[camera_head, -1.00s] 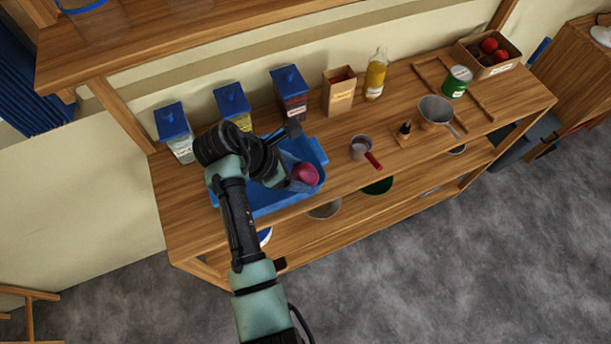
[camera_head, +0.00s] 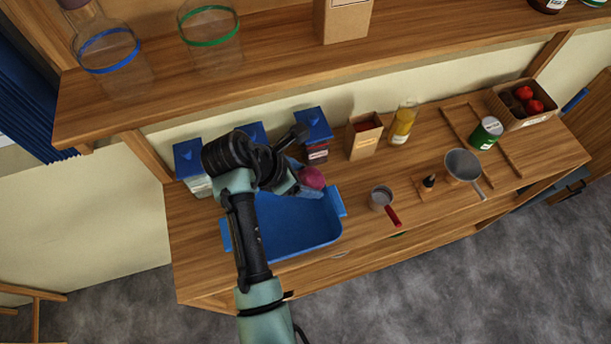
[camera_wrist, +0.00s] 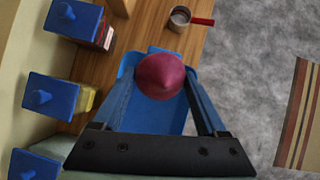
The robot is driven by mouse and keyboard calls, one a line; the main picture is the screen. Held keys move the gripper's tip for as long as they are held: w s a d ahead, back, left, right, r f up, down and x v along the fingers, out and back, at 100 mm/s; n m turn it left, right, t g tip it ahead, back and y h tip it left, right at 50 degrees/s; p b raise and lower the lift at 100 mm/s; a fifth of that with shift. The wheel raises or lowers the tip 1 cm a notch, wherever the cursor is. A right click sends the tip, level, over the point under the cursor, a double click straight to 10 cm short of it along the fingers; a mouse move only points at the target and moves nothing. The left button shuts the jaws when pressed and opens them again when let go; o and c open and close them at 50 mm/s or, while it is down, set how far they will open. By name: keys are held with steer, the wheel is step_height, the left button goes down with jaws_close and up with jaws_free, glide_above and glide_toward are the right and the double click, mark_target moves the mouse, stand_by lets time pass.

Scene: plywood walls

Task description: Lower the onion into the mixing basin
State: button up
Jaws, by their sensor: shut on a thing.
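The onion (camera_head: 312,178) is round and purple-red. My gripper (camera_head: 300,182) is shut on it; in the wrist view the onion (camera_wrist: 160,76) sits between the two fingertips (camera_wrist: 160,80). The mixing basin (camera_head: 300,222) is a blue rectangular tub with side handles on the wooden counter. In the head view the onion appears over the basin's back right edge. In the wrist view the basin (camera_wrist: 175,118) lies behind and below the onion. My arm covers the basin's left part.
Blue-lidded containers (camera_head: 313,130) stand behind the basin. A small red-handled pot (camera_head: 382,197) is to its right. A paper box (camera_head: 364,136), an oil bottle (camera_head: 403,122) and a strainer (camera_head: 463,166) stand farther right. A shelf (camera_head: 300,75) overhangs the back.

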step_height(320, 180, down, 8)
steer(key=b, duration=0.8)
steer(key=shift+r+b, duration=0.15)
steer(key=shift+b, duration=0.2)
steer(key=shift+w+r, duration=0.1)
steer(key=shift+w+d+p, duration=0.2)
steer(key=shift+d+p, duration=0.25)
steer(key=shift+p, duration=0.15)
steer(key=shift+f, duration=0.2)
step_height(320, 180, down, 7)
steer(key=b, duration=0.3)
steer(key=shift+f, duration=0.15)
stand_by(0.3)
steer(key=shift+f+b, duration=1.6)
steer(key=shift+f, duration=1.2)
stand_by(1.7)
